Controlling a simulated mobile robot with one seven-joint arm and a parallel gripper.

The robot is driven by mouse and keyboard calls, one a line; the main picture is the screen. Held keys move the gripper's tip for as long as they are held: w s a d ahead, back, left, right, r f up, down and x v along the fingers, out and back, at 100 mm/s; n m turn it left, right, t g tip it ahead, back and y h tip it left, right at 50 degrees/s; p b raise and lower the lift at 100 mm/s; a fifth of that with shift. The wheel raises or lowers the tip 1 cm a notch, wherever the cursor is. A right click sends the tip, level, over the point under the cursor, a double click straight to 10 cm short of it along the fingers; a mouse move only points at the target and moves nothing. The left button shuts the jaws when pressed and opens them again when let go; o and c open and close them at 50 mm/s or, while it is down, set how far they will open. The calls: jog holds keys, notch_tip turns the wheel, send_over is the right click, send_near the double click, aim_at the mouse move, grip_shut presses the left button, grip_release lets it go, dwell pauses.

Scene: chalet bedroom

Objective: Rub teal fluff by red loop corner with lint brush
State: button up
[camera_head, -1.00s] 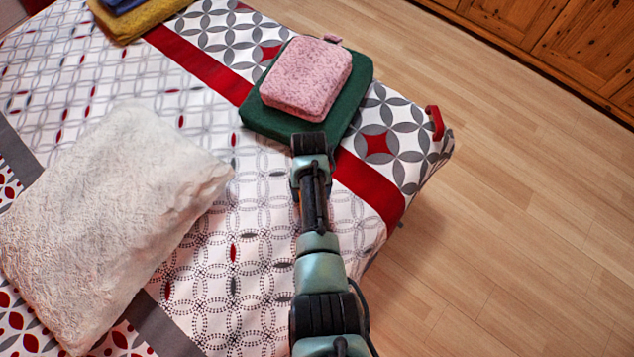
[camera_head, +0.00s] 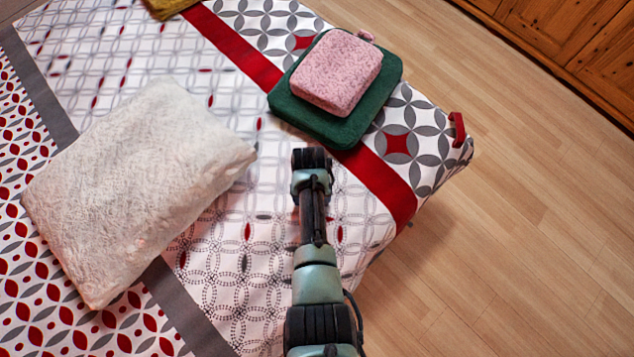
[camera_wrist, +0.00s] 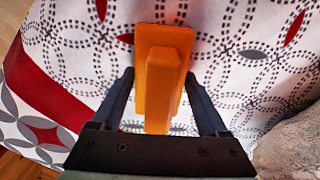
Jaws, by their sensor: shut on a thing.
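My gripper (camera_wrist: 159,75) is shut on an orange lint brush (camera_wrist: 163,80), seen between its dark fingers in the wrist view. The brush is over the white patterned quilt (camera_head: 345,215). In the head view my arm reaches over the bed, its end short of the green cushion; the fingers and brush are hidden there. A red loop (camera_head: 457,130) sticks up at the quilt's right corner, beyond and right of my arm's end. I cannot make out any teal fluff in either view.
A pink plush block (camera_head: 337,72) lies on the green cushion (camera_head: 312,118). A fluffy white pillow (camera_head: 135,185) lies left of my arm. A yellow folded cloth (camera_head: 168,6) is at the top. Bare wooden floor (camera_head: 540,200) lies right of the bed.

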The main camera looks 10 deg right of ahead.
jog(key=shift+s+a+f+p, duration=0.25)
jog(key=shift+s+a+p, duration=0.05)
jog(key=shift+s+a, duration=0.6)
jog(key=shift+s+a+p, duration=0.8)
jog(key=shift+s+a, duration=0.25)
jog(key=shift+a, duration=0.25)
jog(key=r+p, duration=0.6)
jog(key=shift+w+d+r, duration=0.1)
jog(key=shift+w+r, duration=0.1)
jog(key=shift+w, duration=0.15)
jog(key=shift+r+p, duration=1.4)
jog(key=shift+r, duration=0.1)
